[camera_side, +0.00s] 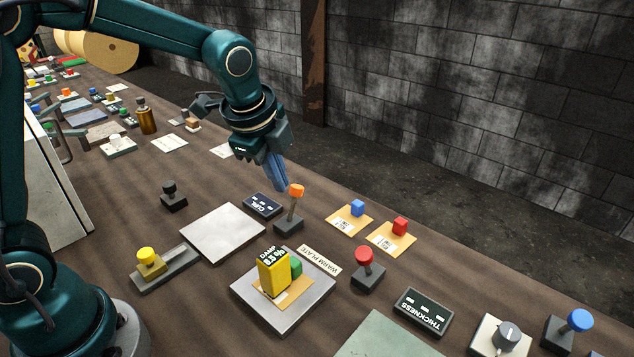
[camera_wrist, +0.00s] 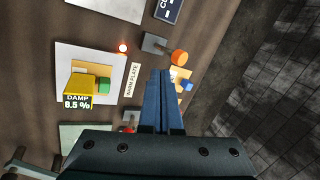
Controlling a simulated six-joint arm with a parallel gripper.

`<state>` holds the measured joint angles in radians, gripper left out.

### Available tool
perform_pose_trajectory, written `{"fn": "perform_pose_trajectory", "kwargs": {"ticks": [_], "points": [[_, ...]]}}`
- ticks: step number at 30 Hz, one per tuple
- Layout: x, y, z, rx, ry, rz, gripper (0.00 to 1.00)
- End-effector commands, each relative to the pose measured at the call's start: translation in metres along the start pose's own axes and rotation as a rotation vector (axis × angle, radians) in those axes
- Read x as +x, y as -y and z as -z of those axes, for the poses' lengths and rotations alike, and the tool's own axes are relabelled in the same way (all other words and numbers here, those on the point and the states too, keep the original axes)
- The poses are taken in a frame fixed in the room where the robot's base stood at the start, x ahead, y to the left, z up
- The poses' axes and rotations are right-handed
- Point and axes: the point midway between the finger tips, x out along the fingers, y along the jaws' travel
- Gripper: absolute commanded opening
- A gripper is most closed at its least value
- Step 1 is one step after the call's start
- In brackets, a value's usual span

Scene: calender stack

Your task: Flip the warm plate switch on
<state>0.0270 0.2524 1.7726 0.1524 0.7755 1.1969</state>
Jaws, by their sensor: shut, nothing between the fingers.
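The warm plate (camera_side: 247,292) is a square metal plate with a "WARM PLATE" label (camera_side: 320,260) at its edge. A lever switch with an orange knob (camera_side: 296,190) stands on a dark base (camera_side: 288,225) behind the plate. In the wrist view the orange knob (camera_wrist: 180,57) lies to the right of its base, near my fingertips. A small red light (camera_wrist: 123,47) glows by the plate's corner. My gripper (camera_side: 283,187) is shut and empty, pointing down just left of the orange knob in the side view. I cannot tell whether they touch.
A yellow block (camera_side: 272,277) and a green block (camera_side: 296,267) sit on the plate. A red-knobbed lever (camera_side: 364,258), the CURL display (camera_side: 262,205) and cards with blue (camera_side: 358,207) and red (camera_side: 400,225) cubes stand around. A bare pale plate (camera_side: 222,232) lies left.

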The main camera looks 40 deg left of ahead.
Motion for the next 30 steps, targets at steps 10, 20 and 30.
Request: {"fn": "perform_pose_trajectory", "kwargs": {"ticks": [10,20,30], "points": [[-0.055,0.022,0.006,0.0,-0.002,0.003,0.0],[-0.079,0.03,0.007,-0.003,-0.003,0.01,0.0],[-0.133,-0.014,-0.014,-0.189,-0.061,0.111,0.0]]}}
